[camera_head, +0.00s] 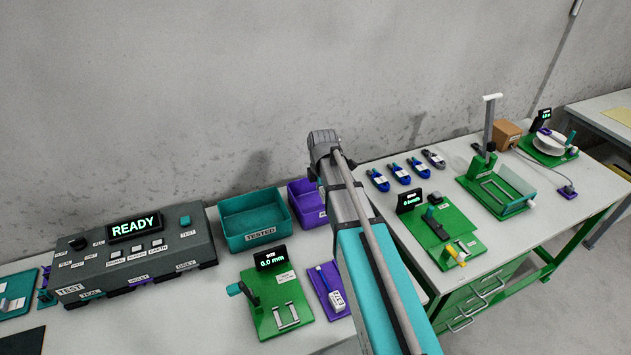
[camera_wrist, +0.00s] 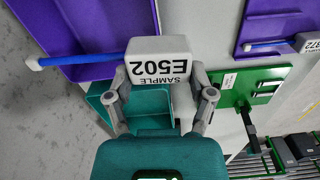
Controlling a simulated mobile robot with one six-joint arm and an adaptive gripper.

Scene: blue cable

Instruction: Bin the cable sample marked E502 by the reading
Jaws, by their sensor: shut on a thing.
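My gripper (camera_wrist: 160,78) is shut on the white block of the cable sample (camera_wrist: 158,62), whose label reads "SAMPLE E502" upside down in the wrist view. Its short blue cable sticks out to the left, ending in a pale tip. The sample is over the area of the purple bin (camera_wrist: 85,25) and the teal bin (camera_wrist: 155,105); its height above them is unclear. In the head view my arm hides the gripper and the sample. There the teal bin (camera_head: 240,238), labelled "TESTED", stands left of the purple bin (camera_head: 303,212), whose label is unreadable.
The tester (camera_head: 140,260) shows "READY". A green gauge (camera_head: 278,308) shows "0.0 mm". A purple tray (camera_head: 320,295) beside it holds another white-blocked sample (camera_head: 336,300). Several blue cables (camera_head: 400,173), a green rig (camera_head: 440,230) and a clamp stand (camera_head: 490,180) are right of my arm.

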